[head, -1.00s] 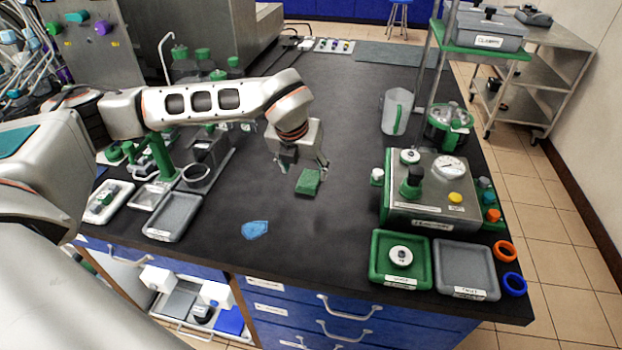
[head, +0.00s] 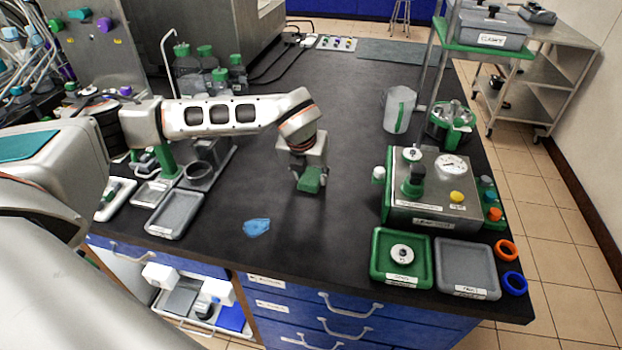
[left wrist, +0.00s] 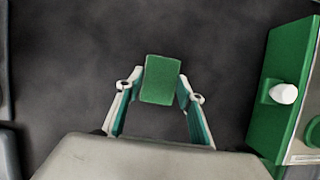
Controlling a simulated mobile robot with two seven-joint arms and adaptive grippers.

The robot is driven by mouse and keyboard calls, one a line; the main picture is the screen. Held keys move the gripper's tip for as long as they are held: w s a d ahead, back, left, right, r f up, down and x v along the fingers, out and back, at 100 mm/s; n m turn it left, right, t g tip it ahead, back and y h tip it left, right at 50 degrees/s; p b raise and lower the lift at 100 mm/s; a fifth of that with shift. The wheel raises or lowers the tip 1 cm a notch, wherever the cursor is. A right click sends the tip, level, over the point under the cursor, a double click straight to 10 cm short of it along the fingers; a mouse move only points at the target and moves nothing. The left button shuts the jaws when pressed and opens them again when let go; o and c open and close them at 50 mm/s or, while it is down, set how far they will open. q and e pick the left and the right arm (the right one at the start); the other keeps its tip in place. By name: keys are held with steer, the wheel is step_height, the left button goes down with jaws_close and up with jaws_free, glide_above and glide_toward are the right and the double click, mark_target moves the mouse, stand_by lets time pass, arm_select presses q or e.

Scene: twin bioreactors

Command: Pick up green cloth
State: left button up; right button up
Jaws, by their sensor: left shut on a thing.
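The green cloth (head: 311,180) is a small folded green block over the middle of the dark bench. My left gripper (head: 309,183) is shut on it, with a finger on each side. In the left wrist view the cloth (left wrist: 161,80) sits between the two fingertips of my left gripper (left wrist: 161,92). I cannot tell for sure how far the cloth is above the bench. My right gripper is not in view.
A blue cloth (head: 256,227) lies nearer the front edge. A grey tray (head: 174,214) is at the left. At the right are a steel device (head: 433,208), a green tray (head: 376,262) and another grey tray (head: 467,266). The bench between is clear.

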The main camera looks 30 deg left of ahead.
mark_target(310, 178)
arm_select(q)
step_height(310, 178, up, 20)
stand_by(0.6)
steer(key=shift+c, duration=0.4)
